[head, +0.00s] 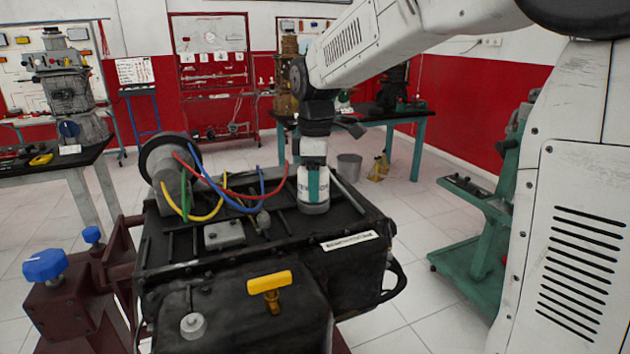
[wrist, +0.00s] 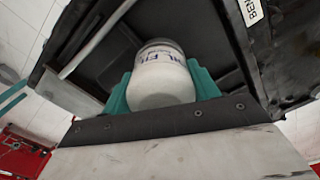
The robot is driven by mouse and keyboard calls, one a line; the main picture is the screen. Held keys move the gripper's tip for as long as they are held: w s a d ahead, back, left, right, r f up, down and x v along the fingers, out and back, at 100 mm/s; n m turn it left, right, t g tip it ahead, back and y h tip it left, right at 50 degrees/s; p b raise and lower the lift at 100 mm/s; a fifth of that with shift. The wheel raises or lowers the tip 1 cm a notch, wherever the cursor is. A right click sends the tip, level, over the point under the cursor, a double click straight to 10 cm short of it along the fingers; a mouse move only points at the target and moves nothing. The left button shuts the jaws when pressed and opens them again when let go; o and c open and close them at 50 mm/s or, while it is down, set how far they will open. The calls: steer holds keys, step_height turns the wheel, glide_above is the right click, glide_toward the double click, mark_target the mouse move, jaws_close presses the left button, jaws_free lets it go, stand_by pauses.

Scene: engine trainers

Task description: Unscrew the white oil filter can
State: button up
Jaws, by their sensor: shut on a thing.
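The white oil filter can (head: 309,190) stands upright on the top of the black engine block (head: 345,215) in the head view. My gripper (head: 313,183) comes down on it from above, and its teal fingers are shut on the can's sides. In the wrist view the white can (wrist: 160,80) with dark lettering sits between the two teal fingers (wrist: 161,86), which touch it left and right. The can's lower end is at the black engine surface. Its thread and seat are hidden, so I cannot tell how far it is screwed in.
Red, blue, green and yellow cables (head: 225,195) arch left of the can. A yellow T-handle (head: 269,284) and a round grey cap (head: 193,326) are on the near side. A teal stand (head: 490,220) is at right. Floor between is clear.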

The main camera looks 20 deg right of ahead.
steer(key=shift+n, duration=0.9)
steer(key=o, duration=1)
steer(key=shift+d, duration=0.1)
step_height(320, 180, up, 8)
steer(key=shift+f, duration=0.2)
steer(key=shift+r, duration=0.1)
